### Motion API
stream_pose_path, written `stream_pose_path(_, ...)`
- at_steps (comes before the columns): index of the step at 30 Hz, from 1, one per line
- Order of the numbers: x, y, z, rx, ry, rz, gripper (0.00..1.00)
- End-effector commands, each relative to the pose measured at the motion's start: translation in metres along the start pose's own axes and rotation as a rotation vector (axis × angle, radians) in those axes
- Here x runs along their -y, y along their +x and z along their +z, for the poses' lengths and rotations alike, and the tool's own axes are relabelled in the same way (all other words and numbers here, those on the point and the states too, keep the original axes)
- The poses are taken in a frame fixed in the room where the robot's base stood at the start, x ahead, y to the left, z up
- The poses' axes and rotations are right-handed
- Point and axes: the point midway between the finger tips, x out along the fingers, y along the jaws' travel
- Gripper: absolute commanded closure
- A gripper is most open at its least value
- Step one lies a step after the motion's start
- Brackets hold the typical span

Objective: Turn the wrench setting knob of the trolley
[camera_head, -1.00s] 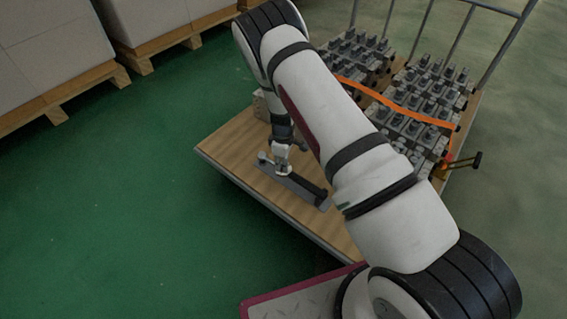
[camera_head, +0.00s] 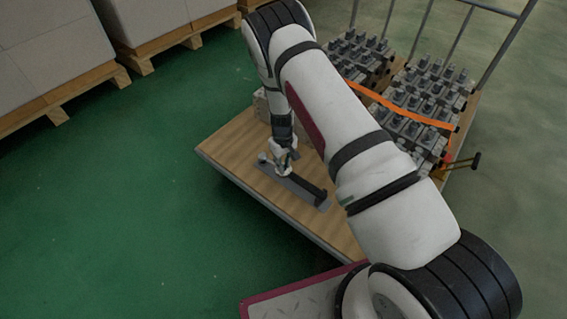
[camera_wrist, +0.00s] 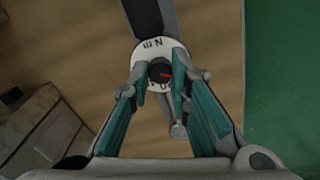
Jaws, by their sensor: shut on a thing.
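The torque wrench (camera_head: 308,190) lies on the wooden deck of the trolley (camera_head: 222,149), its dark handle towards the lower right. Its setting knob (camera_wrist: 160,71) shows in the wrist view as a dark round cap with a red mark. A white dial ring (camera_wrist: 150,47) with black letters, "N m" among them, surrounds the knob. My gripper (camera_wrist: 160,80) is over the wrench, with its two teal-lined fingers shut on the knob from either side. In the head view my gripper (camera_head: 283,166) stands upright over the wrench; the knob is hidden there.
Several grey valve blocks (camera_head: 420,105) stand in rows at the trolley's far side, with an orange strap (camera_head: 400,108) across them. A grey block (camera_wrist: 45,130) sits left in the wrist view. Pallets with boxes (camera_head: 60,50) stand at the upper left. Green floor (camera_head: 110,220) is clear.

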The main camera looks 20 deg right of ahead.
Motion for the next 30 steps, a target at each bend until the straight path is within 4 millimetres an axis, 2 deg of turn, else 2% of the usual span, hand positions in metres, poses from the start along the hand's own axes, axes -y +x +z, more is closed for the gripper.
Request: stream_pose_path(30, 0.0004, -0.0002, -0.0014, 0.016, 0.919, -0.001, 1.0)
